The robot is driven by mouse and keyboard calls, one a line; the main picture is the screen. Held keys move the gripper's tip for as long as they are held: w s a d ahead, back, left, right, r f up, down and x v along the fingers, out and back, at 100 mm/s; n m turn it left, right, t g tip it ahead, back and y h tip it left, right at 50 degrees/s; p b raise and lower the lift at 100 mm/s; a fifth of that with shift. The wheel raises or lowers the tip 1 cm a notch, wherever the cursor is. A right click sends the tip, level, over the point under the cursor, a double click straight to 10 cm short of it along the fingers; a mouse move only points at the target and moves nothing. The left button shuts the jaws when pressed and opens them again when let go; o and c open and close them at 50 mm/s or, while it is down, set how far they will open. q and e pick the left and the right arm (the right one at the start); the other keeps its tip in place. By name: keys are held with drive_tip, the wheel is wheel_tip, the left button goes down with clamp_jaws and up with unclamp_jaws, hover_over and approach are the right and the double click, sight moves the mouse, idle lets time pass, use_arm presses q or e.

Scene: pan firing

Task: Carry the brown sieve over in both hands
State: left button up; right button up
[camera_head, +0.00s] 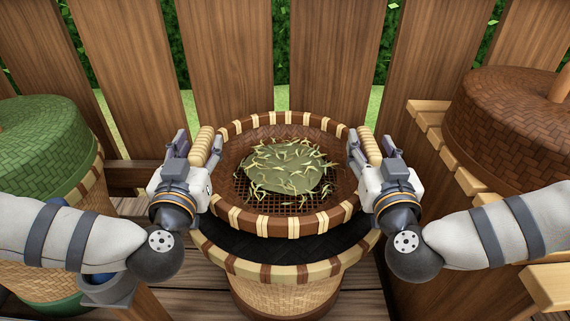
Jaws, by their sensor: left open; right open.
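The brown sieve (291,225) is a round woven tray with a brown rim wrapped in pale bands. It sits over a larger woven basket (228,262) with a dark interior, in the middle of the view. Pale green tea leaves (284,170) lie heaped on its mesh. My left gripper (207,152) is open at the sieve's left rim, beside a tan handle-like piece there. My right gripper (364,150) is open at the right rim, beside a similar tan piece. The grippers' own bodies hide much of their fingers, so contact with the rim is unclear.
A green-lidded woven basket (40,140) stands at the left. A brown woven lid (505,118) sits on a wooden stand at the right. A tall plank fence (235,55) closes off the back, close behind the sieve.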

use_arm(q)
drive_tip(key=shift+w, duration=0.85)
use_arm(e)
drive_tip(key=shift+w, duration=0.9)
use_arm(q)
clamp_jaws()
use_arm(e)
clamp_jaws()
use_arm(q)
drive_tip(key=shift+r, duration=0.1)
use_arm(e)
drive_tip(key=shift+r, duration=0.1)
